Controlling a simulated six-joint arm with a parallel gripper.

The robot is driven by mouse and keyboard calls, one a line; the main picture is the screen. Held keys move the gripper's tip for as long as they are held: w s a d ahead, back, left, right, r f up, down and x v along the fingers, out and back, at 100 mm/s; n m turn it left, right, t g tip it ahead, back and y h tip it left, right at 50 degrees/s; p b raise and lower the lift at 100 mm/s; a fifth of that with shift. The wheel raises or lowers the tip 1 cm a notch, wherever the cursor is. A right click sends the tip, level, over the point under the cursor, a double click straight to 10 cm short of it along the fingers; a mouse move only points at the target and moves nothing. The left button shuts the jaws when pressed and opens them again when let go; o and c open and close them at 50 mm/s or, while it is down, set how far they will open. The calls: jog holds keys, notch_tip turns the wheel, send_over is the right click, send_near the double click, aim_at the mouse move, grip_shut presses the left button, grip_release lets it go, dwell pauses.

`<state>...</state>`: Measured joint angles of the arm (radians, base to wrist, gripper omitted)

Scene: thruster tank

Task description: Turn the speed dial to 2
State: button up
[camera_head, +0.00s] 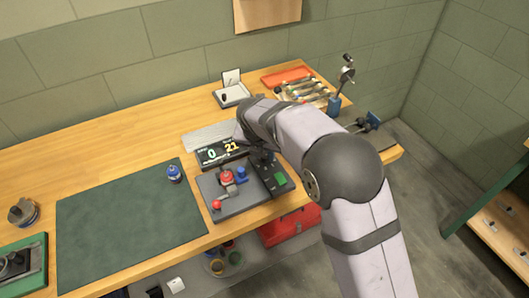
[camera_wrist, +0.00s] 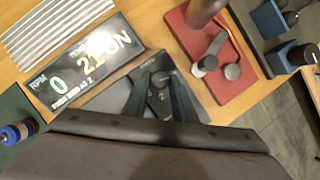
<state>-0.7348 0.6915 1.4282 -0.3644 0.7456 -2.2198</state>
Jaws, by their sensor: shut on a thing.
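The speed dial (camera_wrist: 163,79) is a small dark knob on a grey panel in the wrist view. Small white figures sit around it; a 2 seems to show just below, between my fingers. My gripper (camera_wrist: 162,82) is shut on the dial, with one dark finger on each side. The dial's pointer setting cannot be read. In the head view, my gripper (camera_head: 263,158) is mostly hidden by my arm, over the control panel.
A grey base (camera_head: 235,203) with red and blue parts stands in front of the display. A red plate (camera_wrist: 218,72) with upright parts lies near my gripper. The mat's middle is clear.

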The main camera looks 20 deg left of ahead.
jog(key=shift+r, duration=0.1)
jog(key=m+p, duration=0.1)
jog(key=m, duration=0.1)
jog(key=m+h+p, duration=0.1)
jog(key=m+p, duration=0.1)
jog(key=m+h+p, duration=0.1)
jog(key=shift+a+r+m+p, duration=0.1)
jog(key=shift+a+m+p, duration=0.2)
jog(key=shift+m+p, duration=0.1)
jog(key=m+h+p, duration=0.1)
jog(key=m, duration=0.1)
jog(key=shift+w+m+g+p, duration=0.15)
jog(key=shift+m+g+p, duration=0.15)
jog(key=shift+g, duration=0.1)
jog(key=shift+w+a+m+g+h+p, duration=0.1)
jog(key=shift+m+g+h+p, duration=0.15)
jog(key=shift+m, duration=0.55)
jog(key=shift+a+m+g+h+p, duration=0.15)
jog(key=shift+m+h+p, duration=0.15)
jog(key=shift+m, duration=0.5)
jog(key=shift+d+f, duration=0.1)
jog(key=shift+f, duration=0.1)
jog(key=o, duration=1)
jog(key=shift+o, duration=0.2)
